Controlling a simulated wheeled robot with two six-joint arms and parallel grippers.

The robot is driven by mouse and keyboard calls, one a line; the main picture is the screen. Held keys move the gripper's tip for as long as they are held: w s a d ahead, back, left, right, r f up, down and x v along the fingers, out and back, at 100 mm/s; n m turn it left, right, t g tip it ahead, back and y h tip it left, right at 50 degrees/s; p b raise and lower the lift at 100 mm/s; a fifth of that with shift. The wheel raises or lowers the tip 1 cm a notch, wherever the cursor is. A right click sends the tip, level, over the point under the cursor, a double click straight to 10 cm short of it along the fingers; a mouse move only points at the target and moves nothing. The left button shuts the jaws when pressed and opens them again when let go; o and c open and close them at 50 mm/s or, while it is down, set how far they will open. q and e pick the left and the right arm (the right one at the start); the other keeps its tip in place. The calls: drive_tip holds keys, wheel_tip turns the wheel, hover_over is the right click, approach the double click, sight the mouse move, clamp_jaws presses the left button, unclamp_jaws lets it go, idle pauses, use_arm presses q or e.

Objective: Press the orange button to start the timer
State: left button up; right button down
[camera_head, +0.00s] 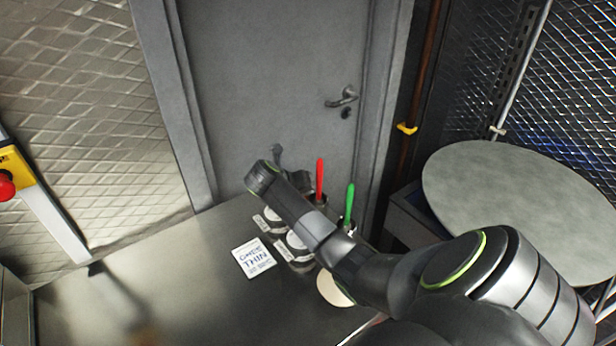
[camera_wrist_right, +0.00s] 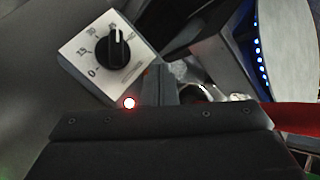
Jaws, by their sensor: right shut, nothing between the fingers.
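The timer (camera_wrist_right: 92,62) shows in the right wrist view at the upper left, a pale plate with a black knob (camera_wrist_right: 112,50) and printed numbers. A small red light (camera_wrist_right: 129,103) glows near its lower edge. A small orange patch (camera_wrist_right: 145,71), perhaps the orange button, shows at the plate's right edge, mostly hidden behind my finger. My right gripper (camera_wrist_right: 158,70) is shut and empty, close beside that patch; I cannot tell whether it touches. In the head view my right gripper (camera_head: 277,153) is in front of the grey door. My left gripper is not in view.
Below my right arm, a steel counter (camera_head: 190,285) holds a printed card (camera_head: 253,259), lidded jars, and red (camera_head: 320,180) and green (camera_head: 349,203) handled tools. A round grey top (camera_head: 520,205) stands at right. A red knob on a yellow box (camera_head: 22,176) is at far left.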

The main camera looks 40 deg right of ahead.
drive_tip(key=shift+r+p, duration=0.85)
drive_tip(key=shift+r, duration=0.1)
wheel_tip(320, 180, up, 5)
drive_tip(key=p, duration=0.4)
drive_tip(key=shift+p, duration=0.35)
